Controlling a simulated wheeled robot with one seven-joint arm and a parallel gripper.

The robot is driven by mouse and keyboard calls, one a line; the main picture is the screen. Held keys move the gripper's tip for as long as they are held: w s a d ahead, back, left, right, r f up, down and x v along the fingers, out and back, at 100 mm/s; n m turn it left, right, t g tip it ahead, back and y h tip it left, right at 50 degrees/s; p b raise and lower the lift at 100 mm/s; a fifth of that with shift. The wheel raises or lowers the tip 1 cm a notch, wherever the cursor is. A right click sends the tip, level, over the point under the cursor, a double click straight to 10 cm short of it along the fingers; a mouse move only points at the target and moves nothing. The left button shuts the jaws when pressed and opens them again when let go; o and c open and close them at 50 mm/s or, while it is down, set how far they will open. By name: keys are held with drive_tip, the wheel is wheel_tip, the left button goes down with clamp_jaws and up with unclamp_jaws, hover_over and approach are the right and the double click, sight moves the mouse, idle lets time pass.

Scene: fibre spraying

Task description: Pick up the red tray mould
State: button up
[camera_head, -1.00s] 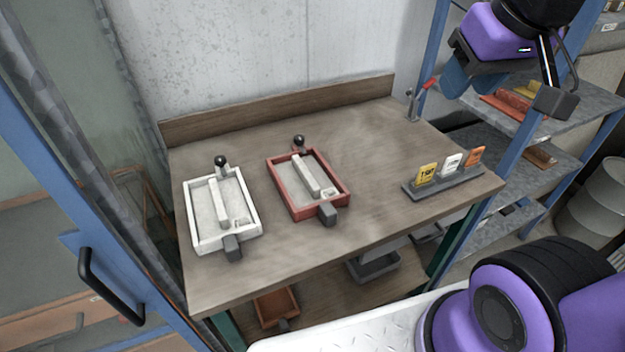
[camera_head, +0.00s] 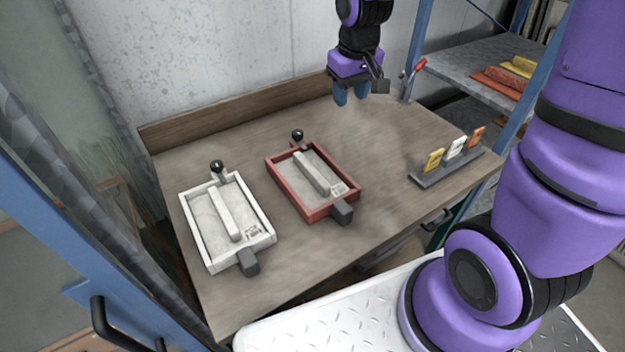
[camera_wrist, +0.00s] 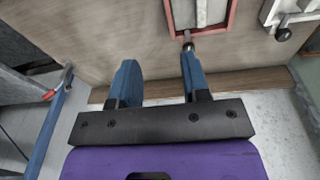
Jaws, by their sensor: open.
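The red tray mould (camera_head: 311,211) lies on the workbench (camera_head: 318,259), right of the white tray mould (camera_head: 266,239). It has a red frame, a pale inside with a raised bar, a black ball knob at its back and a dark block handle at its front. My gripper (camera_head: 350,98) is open and empty above the back of the bench, behind and to the right of the red mould. In the wrist view, my gripper's blue fingers (camera_wrist: 158,70) are apart. The red mould (camera_wrist: 230,24) shows there at the top, partly cut off, with its ball knob near one finger.
A dark holder (camera_head: 466,166) with yellow, white and orange cards stands at the bench's right. A wooden backboard (camera_head: 205,121) runs along the back edge. A red-handled item (camera_head: 419,65) stands at the back right corner. Shelves (camera_head: 465,70) stand beyond. Bare bench lies between the moulds and the holder.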

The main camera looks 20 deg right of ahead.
drive_tip(key=w+a+f+g, duration=0.15)
drive_tip(key=w+f, duration=0.25)
drive_tip(key=f, duration=0.7)
hover_over(333, 161)
drive_tip(key=shift+n, duration=0.3)
drive_tip(key=f, duration=0.6)
drive_tip(key=shift+s+a, duration=0.2)
drive_tip(key=shift+w+d+f, duration=0.1)
drive_tip(key=shift+f, duration=1.4)
drive_tip(key=shift+w+d+f, duration=0.1)
drive_tip(key=shift+f, duration=1.35)
clamp_jaws()
